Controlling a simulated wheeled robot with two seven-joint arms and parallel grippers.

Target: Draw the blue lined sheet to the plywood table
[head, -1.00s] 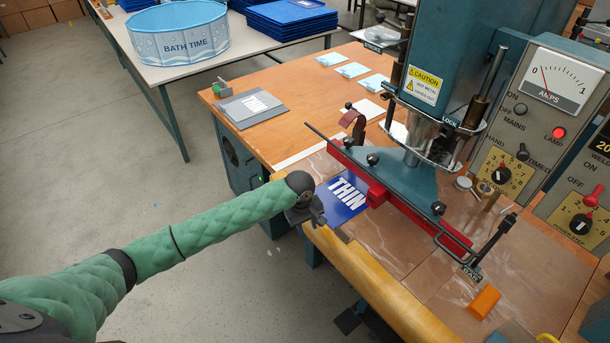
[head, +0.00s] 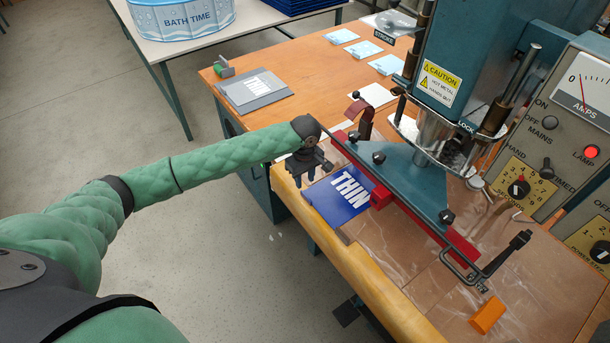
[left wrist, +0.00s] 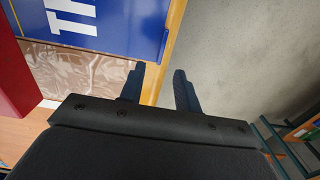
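The blue sheet (head: 326,205) with white "THIN" lettering lies flat on the brown bed of the welding press, partly under the red bar. It also shows in the left wrist view (left wrist: 122,25) at top left. My left gripper (head: 304,178) is at the sheet's far left corner, over the bed's yellow front edge. In the left wrist view its two fingers (left wrist: 158,88) are apart with nothing between them, just short of the sheet. Whether they touch it I cannot tell. The plywood table top (head: 290,62) is beyond the bed. My right gripper is out of view.
The red bar (head: 432,228) and the teal press head (head: 400,185) stand over the sheet's right side. A grey board (head: 256,90) and several pale sheets lie on the plywood. An orange block (head: 487,314) is on the near bed. Bare plywood shows between the board and pale sheets.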

